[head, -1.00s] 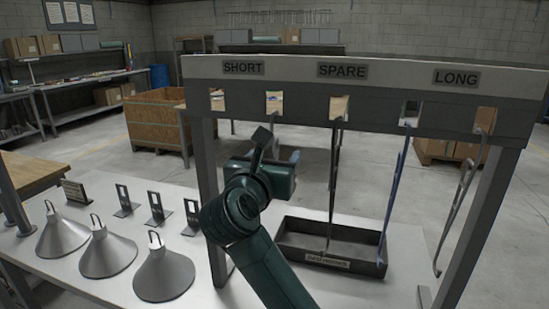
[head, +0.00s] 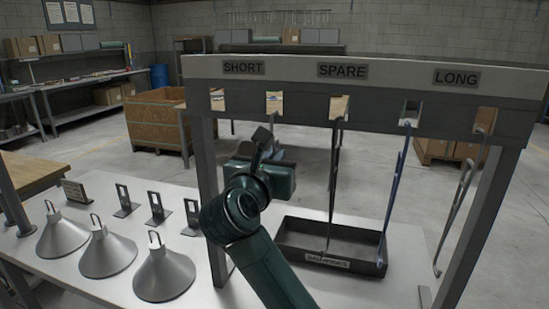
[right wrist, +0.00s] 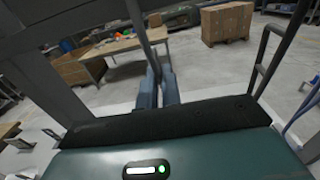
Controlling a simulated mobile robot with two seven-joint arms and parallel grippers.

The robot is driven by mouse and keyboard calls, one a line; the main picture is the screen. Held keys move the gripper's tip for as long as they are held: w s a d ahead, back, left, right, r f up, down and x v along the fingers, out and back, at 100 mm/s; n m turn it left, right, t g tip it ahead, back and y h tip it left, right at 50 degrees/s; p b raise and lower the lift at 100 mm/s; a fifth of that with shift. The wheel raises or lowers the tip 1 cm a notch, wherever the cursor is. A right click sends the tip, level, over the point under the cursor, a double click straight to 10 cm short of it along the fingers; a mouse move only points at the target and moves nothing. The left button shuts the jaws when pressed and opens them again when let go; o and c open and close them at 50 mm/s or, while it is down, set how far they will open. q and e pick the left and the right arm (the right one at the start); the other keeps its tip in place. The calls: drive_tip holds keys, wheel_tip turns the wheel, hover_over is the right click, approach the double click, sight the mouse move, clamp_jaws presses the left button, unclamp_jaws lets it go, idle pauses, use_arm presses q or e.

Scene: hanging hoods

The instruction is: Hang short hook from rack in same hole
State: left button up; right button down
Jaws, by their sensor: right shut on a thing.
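The rack (head: 300,112) has a beam with square holes and the signs SHORT, SPARE and LONG. A dark hook (head: 333,180) hangs at the middle hole, a blue hook (head: 393,185) at the fourth and a grey hook (head: 460,190) at the rightmost. My right gripper (head: 264,143) is below the second hole, left of the dark hook. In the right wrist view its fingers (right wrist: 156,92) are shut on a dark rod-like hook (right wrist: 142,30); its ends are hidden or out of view. My left gripper is not in view.
A dark tray (head: 290,259) with a small label stands under the hanging hooks. Three grey cone hoods (head: 165,275) with wire loops and several slotted stands (head: 157,205) occupy the table's left side. The rack's left post (head: 207,210) is close to my right arm.

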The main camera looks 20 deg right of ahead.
sight(273, 146)
drive_tip(key=shift+r, duration=0.15)
idle(0.5)
drive_tip(key=shift+r+p, duration=1.1)
drive_tip(key=shift+r, duration=0.15)
drive_tip(key=shift+s+a, duration=0.1)
drive_tip(key=shift+v, duration=1.6)
drive_tip(key=shift+s+a, duration=0.1)
